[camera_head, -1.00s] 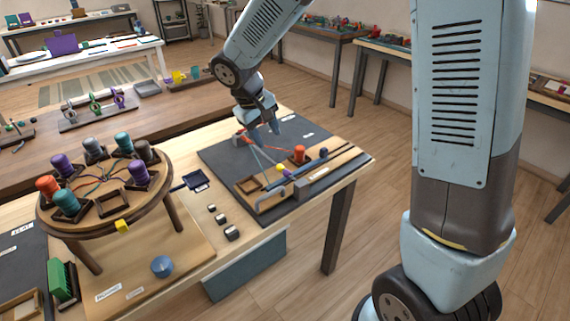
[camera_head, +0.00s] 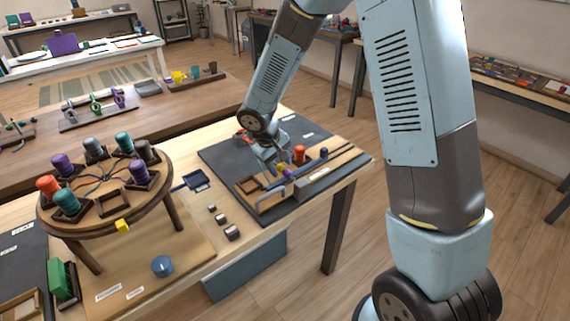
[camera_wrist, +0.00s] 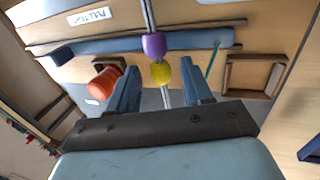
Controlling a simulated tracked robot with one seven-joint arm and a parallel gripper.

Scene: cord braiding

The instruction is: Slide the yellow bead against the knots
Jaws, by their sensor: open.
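The yellow bead (camera_wrist: 160,72) is on a pale cord in the wrist view, directly beside the purple bead (camera_wrist: 153,45). My gripper (camera_wrist: 166,88) is open, with one finger on each side of the cord just short of the yellow bead. The cord runs between the fingers. In the head view my gripper (camera_head: 278,168) is low over the board, next to the purple bead (camera_head: 287,174). The knots cannot be made out. The orange spool (camera_wrist: 105,82) lies left of my left finger in the wrist view.
A blue bar (camera_wrist: 190,39) crosses beyond the beads. An empty wooden frame (camera_wrist: 254,74) is on the right in the wrist view. The round braiding stand (camera_head: 105,222) with several coloured spools stands at the left of the table. Small metal blocks (camera_head: 231,233) lie between.

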